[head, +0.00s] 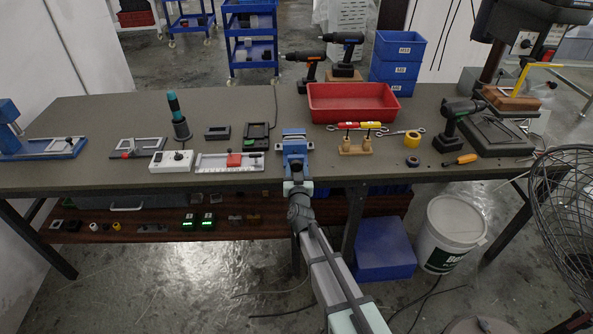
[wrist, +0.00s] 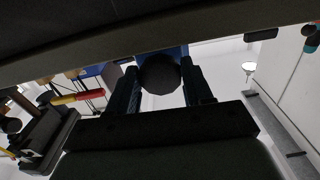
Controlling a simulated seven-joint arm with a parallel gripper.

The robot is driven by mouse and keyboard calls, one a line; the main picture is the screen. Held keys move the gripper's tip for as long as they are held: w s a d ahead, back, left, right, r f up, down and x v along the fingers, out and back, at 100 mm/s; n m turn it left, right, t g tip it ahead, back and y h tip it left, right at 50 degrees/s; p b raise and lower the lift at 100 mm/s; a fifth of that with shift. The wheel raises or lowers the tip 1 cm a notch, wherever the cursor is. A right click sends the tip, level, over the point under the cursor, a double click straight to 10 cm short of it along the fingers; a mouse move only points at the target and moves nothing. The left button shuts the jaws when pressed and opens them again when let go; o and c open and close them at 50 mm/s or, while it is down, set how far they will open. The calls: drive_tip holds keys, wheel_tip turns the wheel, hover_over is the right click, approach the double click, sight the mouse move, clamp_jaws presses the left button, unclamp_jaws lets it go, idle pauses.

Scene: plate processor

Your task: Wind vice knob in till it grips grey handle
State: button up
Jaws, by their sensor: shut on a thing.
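The blue vice (head: 294,148) stands at the front edge of the bench, near its middle. My gripper (head: 297,180) reaches up to the front of the vice from below the bench edge. In the wrist view its two fingers (wrist: 159,70) stand on either side of a dark round knob (wrist: 160,75), shut on it. The knob is hidden behind my gripper in the head view. I cannot make out the grey handle for certain at the vice jaws, nor whether the jaws touch anything.
A wooden stand with red and yellow handled tools (head: 357,147) is right of the vice. A red bin (head: 352,101) lies behind. A fan (head: 565,215) stands at the right.

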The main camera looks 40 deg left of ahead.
drive_tip(key=m, duration=0.4)
idle(0.4)
drive_tip(key=o, duration=1)
drive_tip(key=v, duration=1.3)
drive_tip(key=shift+s+d, duration=0.25)
drive_tip(key=shift+s, duration=0.05)
drive_tip(key=shift+o, duration=0.2)
